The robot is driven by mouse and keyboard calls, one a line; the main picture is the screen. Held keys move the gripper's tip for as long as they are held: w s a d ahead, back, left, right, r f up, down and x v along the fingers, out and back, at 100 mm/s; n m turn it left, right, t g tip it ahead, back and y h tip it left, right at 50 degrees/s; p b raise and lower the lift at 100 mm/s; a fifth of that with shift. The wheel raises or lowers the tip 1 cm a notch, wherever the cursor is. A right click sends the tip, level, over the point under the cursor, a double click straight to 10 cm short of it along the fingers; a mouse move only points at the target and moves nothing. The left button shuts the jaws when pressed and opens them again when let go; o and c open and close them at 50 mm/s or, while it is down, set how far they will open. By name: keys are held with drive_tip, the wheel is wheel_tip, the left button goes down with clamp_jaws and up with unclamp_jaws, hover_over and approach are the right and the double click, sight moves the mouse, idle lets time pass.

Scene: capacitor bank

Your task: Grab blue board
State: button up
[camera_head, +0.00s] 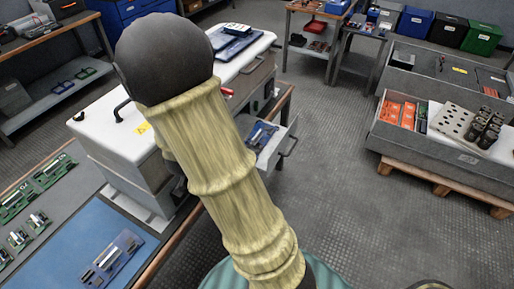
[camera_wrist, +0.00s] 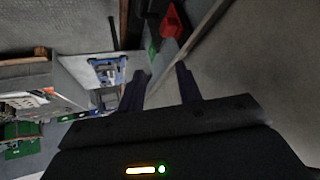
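In the head view, a blue board (camera_head: 113,258) with metal parts lies on a blue mat (camera_head: 70,240) on the workbench at the lower left. Another blue board (camera_head: 262,135) lies in an open drawer (camera_head: 281,148) of the white-topped cabinet, partly hidden by my arm. My gripper is hidden in the head view. In the wrist view, my gripper (camera_wrist: 163,84) shows two dark fingers held apart, with nothing between them. A blue item (camera_wrist: 107,72) in a pale tray or drawer shows left of the fingers; I cannot tell which board it is.
Several green boards (camera_head: 50,171) lie on the bench's left side. Dark blue flat items (camera_head: 243,46) rest on the white cabinet top (camera_head: 125,125). A grey crate (camera_head: 440,145) on a pallet stands at the right. The floor (camera_head: 330,130) between is clear.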

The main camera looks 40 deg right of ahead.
drive_tip(key=s+d+f+m+g+h+b, duration=0.1)
drive_tip(key=d+f+m+h+b, duration=0.3)
drive_tip(key=d+h, duration=0.4)
drive_tip(key=shift+s+d+f+m+g+b, duration=0.3)
drive_tip(key=shift+d+f+m+g, duration=0.25)
drive_tip(key=shift+d+f, duration=0.3)
drive_tip(key=b, duration=0.1)
approach(252, 141)
drive_tip(key=shift+t, duration=0.25)
drive_tip(key=x, duration=0.4)
drive_tip(key=shift+s+d, duration=0.2)
drive_tip(key=shift+d, duration=0.1)
drive_tip(key=shift+d+f, duration=0.1)
drive_tip(key=x, duration=0.5)
drive_tip(key=shift+w+f, duration=0.1)
